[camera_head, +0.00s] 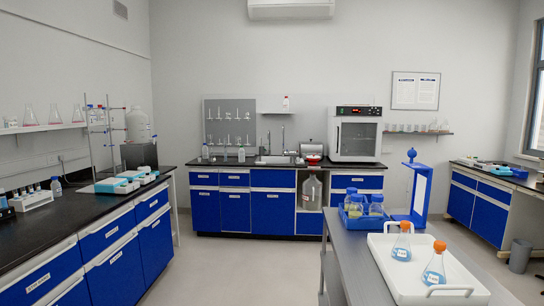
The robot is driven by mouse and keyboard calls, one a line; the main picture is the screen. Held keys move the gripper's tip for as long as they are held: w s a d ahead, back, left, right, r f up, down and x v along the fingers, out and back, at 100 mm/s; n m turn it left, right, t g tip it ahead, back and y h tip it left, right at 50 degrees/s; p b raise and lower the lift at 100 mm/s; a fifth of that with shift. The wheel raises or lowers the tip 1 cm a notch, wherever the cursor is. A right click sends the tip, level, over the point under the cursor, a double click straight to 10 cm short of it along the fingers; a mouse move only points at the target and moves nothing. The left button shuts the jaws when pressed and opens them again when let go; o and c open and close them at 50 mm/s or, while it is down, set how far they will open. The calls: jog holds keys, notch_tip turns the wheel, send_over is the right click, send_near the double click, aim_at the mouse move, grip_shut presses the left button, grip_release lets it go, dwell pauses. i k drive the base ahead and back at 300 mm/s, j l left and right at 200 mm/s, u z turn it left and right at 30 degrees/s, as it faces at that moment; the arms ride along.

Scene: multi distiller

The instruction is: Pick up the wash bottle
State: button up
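I cannot tell for sure which bottle is the wash bottle. Two small bottles stand on the far counter left of the sink: a whitish bottle (205,151) and another bottle (241,154). A small white bottle (285,102) stands on the little wall shelf above the sink. A clear bottle with a blue cap (56,187) stands on the left bench. All look upright and are too small for me to make out a spout. My gripper is not in view.
A grey table (349,262) at the lower right bears a white tray (392,283) with two orange-capped flasks, a blue rack of bottles (354,212) and a blue frame (421,190). The left black bench (62,215) holds equipment. The floor (235,262) between is clear.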

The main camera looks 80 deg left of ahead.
aim_at(241, 152)
jog(key=u, duration=2.8)
